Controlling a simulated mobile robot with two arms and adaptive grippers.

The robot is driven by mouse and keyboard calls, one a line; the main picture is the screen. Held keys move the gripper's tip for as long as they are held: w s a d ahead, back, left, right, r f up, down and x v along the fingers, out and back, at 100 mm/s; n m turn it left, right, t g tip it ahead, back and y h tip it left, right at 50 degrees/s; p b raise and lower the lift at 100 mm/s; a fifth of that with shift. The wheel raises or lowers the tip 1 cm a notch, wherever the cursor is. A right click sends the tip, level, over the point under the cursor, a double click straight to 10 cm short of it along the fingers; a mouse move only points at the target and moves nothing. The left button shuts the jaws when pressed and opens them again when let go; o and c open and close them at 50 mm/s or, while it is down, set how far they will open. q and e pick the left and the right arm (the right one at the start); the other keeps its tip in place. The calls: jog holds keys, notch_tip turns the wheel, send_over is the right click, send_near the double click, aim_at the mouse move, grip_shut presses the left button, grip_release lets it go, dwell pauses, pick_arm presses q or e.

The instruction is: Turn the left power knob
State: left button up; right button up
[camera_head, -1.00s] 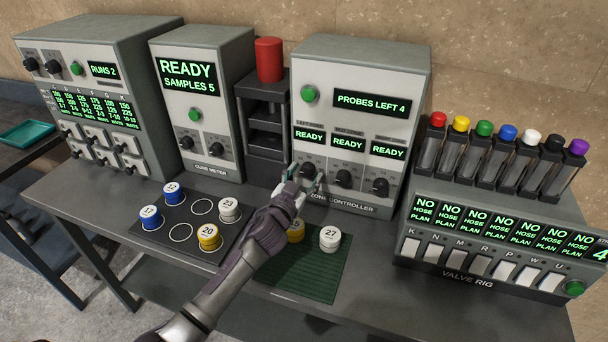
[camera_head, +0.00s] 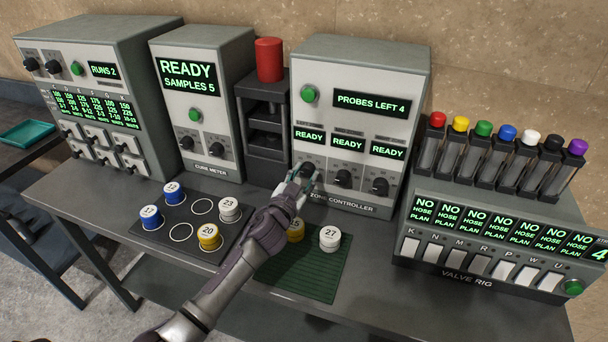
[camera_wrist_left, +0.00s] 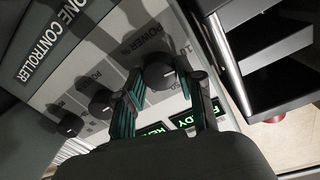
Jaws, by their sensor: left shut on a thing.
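The zone controller (camera_head: 361,80) is a grey box with three black knobs under three READY displays. Its left power knob (camera_head: 307,169) is partly hidden by my left gripper (camera_head: 303,182) in the head view. In the left wrist view, the left power knob (camera_wrist_left: 159,73) sits between the two fingers of my left gripper (camera_wrist_left: 165,80), which is shut on it. The middle knob (camera_head: 343,178) and right knob (camera_head: 380,186) stand free to the right. My right gripper is not in view.
A black press with a red cylinder (camera_head: 269,60) stands just left of the controller. Below lie a green mat (camera_head: 310,275) with a white puck (camera_head: 330,238) and a yellow puck (camera_head: 296,230), partly behind my arm. The valve rig (camera_head: 480,240) stands at right.

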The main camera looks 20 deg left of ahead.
pick_arm(q)
jog(key=m, duration=0.4)
jog(key=shift+p, duration=0.35)
jog(key=shift+m, duration=1.5)
jog(key=o, duration=1.2)
jog(key=shift+c, duration=0.2)
jog(key=shift+s, duration=0.15)
jog(key=s, duration=1.1)
jog(key=shift+s+a+r, duration=0.2)
jog(key=shift+s+a, duration=0.15)
jog(key=shift+a, duration=0.1)
